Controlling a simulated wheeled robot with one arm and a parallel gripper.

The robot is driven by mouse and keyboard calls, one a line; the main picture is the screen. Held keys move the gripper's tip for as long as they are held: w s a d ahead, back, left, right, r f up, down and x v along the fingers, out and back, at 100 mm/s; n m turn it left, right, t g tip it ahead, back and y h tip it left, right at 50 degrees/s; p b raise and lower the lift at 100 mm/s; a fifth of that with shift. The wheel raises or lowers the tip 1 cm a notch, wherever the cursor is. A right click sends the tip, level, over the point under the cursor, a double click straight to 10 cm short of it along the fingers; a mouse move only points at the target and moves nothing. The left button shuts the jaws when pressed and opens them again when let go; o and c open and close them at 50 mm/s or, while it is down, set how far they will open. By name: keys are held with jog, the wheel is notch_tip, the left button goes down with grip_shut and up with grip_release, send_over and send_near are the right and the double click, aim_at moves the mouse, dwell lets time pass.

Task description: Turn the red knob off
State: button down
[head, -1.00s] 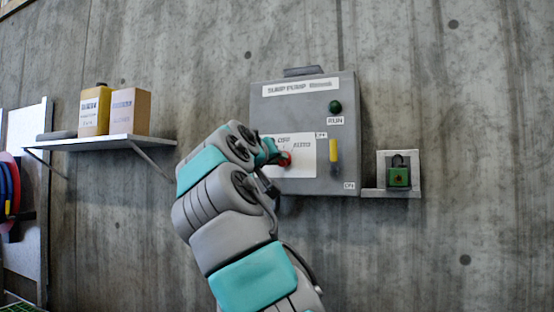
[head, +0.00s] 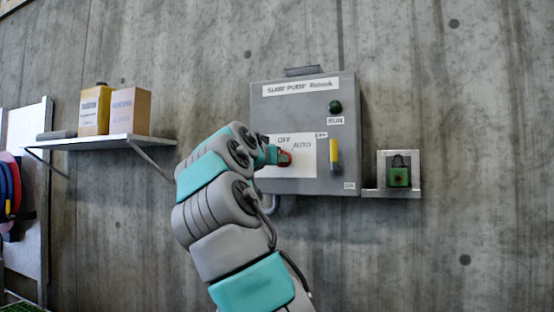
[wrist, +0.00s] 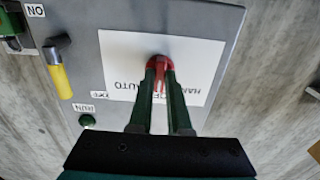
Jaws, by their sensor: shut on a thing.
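The red knob (head: 285,158) sits on the white label plate (head: 304,170) of a grey control box (head: 290,112) on the wall. The plate reads OFF and AUTO in the head view. In the wrist view my gripper (wrist: 159,68) is shut on the red knob (wrist: 160,61), one finger on each side. The fingers hide part of the lettering, and which mark the knob points at cannot be told. In the head view my arm hides the left part of the plate.
A yellow-handled lever (head: 334,152) and a green RUN lamp (head: 335,107) are on the box, right of the knob. A green padlock (head: 398,177) is on a bracket further right. A shelf (head: 95,142) with a yellow jug and a carton is at left.

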jog(key=shift+f, duration=0.1)
jog(key=c, duration=0.9)
grip_release()
jog(key=shift+o, duration=0.2)
jog(key=shift+s, duration=0.1)
jog(key=b+v, duration=0.2)
jog(key=v, duration=0.5)
jog(key=shift+s, duration=0.25)
jog(key=shift+a, duration=0.1)
